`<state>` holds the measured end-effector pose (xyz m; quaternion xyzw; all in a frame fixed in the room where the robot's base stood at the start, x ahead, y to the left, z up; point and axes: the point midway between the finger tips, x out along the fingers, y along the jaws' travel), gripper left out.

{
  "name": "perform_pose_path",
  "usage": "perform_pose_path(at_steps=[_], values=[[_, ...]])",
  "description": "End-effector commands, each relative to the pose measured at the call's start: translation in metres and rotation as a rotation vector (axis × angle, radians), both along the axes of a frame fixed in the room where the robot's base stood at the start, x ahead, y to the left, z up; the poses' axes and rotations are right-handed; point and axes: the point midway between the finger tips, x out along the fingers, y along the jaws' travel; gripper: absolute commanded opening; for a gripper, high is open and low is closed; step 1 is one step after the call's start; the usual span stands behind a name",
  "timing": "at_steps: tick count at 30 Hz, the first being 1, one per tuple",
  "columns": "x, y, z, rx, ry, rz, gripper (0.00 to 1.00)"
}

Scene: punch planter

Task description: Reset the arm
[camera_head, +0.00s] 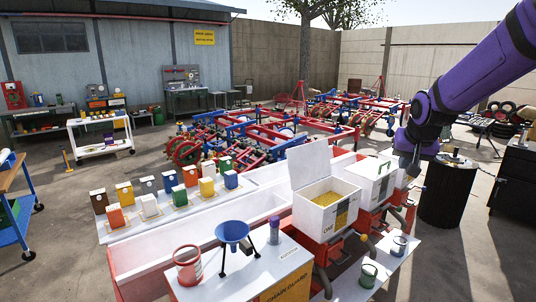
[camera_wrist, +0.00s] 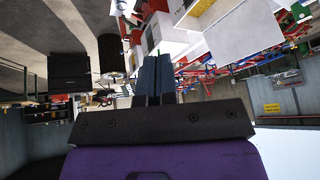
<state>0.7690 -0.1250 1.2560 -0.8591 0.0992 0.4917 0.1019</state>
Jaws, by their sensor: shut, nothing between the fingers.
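In the head view the wrist end is near the right side of the planter, and the fingers are hard to make out there. The wrist view looks upside down, with the sky at its lower right.
An open white box of yellow grain (camera_head: 327,199) and a lidded white box (camera_head: 371,182) stand left of my arm. A black drum (camera_head: 447,195) and a dark cabinet (camera_head: 514,180) are at right. A blue funnel (camera_head: 232,232) stands in front. Bare concrete lies between drum and cabinet.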

Motion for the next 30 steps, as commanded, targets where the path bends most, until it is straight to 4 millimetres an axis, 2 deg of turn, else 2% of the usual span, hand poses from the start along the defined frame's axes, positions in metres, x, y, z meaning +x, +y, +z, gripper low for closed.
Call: perform_pose_path(at_steps=[1, 6, 15, 24, 30], values=[[-0.017, 0.006, 0.013, -0.008, -0.002, 0.013, 0.00], [-0.074, 0.019, 0.042, -0.034, 0.012, 0.055, 0.00], [-0.178, 0.039, 0.072, -0.061, 0.035, 0.131, 0.00], [-0.280, 0.051, 0.074, -0.069, 0.053, 0.215, 0.00], [-0.325, 0.055, 0.065, -0.067, 0.064, 0.260, 0.00]])
